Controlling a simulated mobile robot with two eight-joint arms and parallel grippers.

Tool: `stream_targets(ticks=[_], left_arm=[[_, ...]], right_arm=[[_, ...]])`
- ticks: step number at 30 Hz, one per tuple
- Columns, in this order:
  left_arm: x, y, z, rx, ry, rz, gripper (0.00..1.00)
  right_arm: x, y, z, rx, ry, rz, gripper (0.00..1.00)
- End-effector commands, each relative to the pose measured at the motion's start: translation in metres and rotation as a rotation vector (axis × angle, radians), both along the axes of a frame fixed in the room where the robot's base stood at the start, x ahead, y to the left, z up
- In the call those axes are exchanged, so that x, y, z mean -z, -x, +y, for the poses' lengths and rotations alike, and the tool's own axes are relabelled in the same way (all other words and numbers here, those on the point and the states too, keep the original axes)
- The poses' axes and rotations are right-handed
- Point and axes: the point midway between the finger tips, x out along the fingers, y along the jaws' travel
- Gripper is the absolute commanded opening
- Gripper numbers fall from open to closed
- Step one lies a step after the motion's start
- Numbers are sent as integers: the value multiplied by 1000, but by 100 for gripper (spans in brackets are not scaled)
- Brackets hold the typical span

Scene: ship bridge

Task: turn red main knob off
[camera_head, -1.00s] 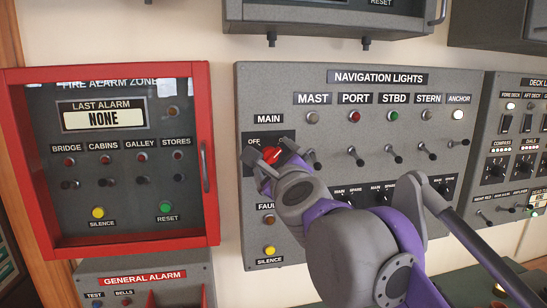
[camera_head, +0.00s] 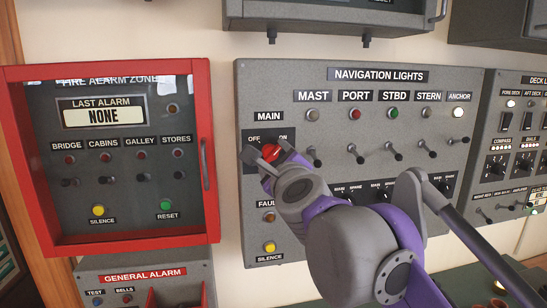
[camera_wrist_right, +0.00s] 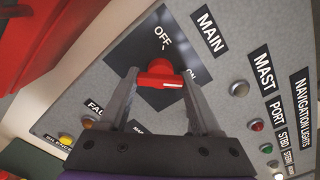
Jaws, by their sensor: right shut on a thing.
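The red main knob (camera_head: 271,152) is on the navigation lights panel (camera_head: 390,180), under the MAIN label, with OFF marked at its upper left and ON at its upper right. My right gripper (camera_head: 269,153) is shut on the knob, one finger on each side. In the right wrist view, the knob (camera_wrist_right: 160,80) sits between the fingertips (camera_wrist_right: 162,84) in front of its dark plate (camera_wrist_right: 150,45). A pale mark shows on the knob's face there. The gripper hides the lower part of the knob. My left gripper is not in view.
A red-framed fire alarm box (camera_head: 213,160) stands just left of the panel. A row of toggle switches (camera_head: 355,152) lies to the right of the knob. The general alarm box (camera_head: 140,277) is below left. A deck lights panel (camera_head: 510,150) is at the right.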

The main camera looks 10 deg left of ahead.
Motion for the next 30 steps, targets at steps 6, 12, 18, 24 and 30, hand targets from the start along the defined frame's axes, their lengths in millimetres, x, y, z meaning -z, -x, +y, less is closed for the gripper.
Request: stream_targets(ticks=[6,12,18,24,30], left_arm=[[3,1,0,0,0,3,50],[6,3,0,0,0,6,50],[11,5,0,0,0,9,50],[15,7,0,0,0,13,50],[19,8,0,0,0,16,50]], right_arm=[[0,0,0,1,101,-41,9],[0,-1,-1,2,256,-106,9],[-1,-1,-1,2,432,-180,9],[-1,-1,-1,2,607,-253,9],[-2,-1,-1,2,784,-327,9]])
